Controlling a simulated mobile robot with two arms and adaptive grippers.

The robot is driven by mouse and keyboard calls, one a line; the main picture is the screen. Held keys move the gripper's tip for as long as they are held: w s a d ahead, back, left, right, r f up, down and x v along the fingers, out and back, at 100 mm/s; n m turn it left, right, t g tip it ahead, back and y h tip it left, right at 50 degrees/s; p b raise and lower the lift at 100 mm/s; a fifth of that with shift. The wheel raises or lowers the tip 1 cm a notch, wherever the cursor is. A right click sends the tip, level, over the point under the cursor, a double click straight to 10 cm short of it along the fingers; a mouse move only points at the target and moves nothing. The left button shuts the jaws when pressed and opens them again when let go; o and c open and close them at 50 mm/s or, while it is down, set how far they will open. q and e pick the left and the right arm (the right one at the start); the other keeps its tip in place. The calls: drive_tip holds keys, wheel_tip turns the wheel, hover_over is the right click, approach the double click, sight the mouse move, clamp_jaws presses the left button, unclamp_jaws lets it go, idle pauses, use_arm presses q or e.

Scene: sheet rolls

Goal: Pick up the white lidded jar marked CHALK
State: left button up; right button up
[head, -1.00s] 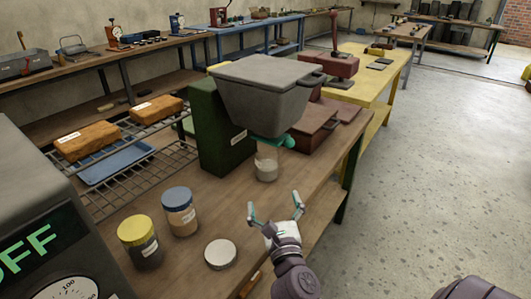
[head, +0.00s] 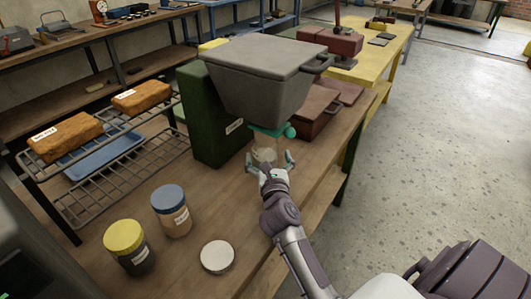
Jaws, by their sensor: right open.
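A clear glass jar (head: 264,153) with pale contents stands on the wooden bench under the teal spout of a hopper machine. I see no lid on it and cannot read any CHALK mark. A round white-topped piece (head: 217,256) lies nearer on the bench; I cannot tell whether it is a loose lid or a low jar. My right gripper (head: 269,160) is open, its fingers on either side of the glass jar, partly hiding it. Whether they touch it I cannot tell. My left gripper is not in view.
The green machine with its grey hopper (head: 265,75) overhangs the glass jar. A yellow-lidded jar (head: 126,246) and a blue-lidded jar (head: 171,210) stand to the left. A wire rack (head: 120,190) holds labelled brown blocks. A dark red box (head: 315,113) sits behind.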

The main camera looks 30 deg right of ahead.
drive_tip(key=x, duration=0.4)
drive_tip(key=shift+a+f, duration=0.15)
drive_tip(key=shift+f, duration=0.05)
drive_tip(key=shift+w, duration=0.2)
drive_tip(key=shift+s, duration=0.1)
drive_tip(key=shift+c, duration=0.7)
drive_tip(key=shift+r, duration=0.1)
drive_tip(key=c, duration=1.4)
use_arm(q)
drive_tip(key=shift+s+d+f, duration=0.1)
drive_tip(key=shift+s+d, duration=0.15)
use_arm(e)
drive_tip(key=shift+o, duration=0.2)
drive_tip(key=shift+r, duration=0.1)
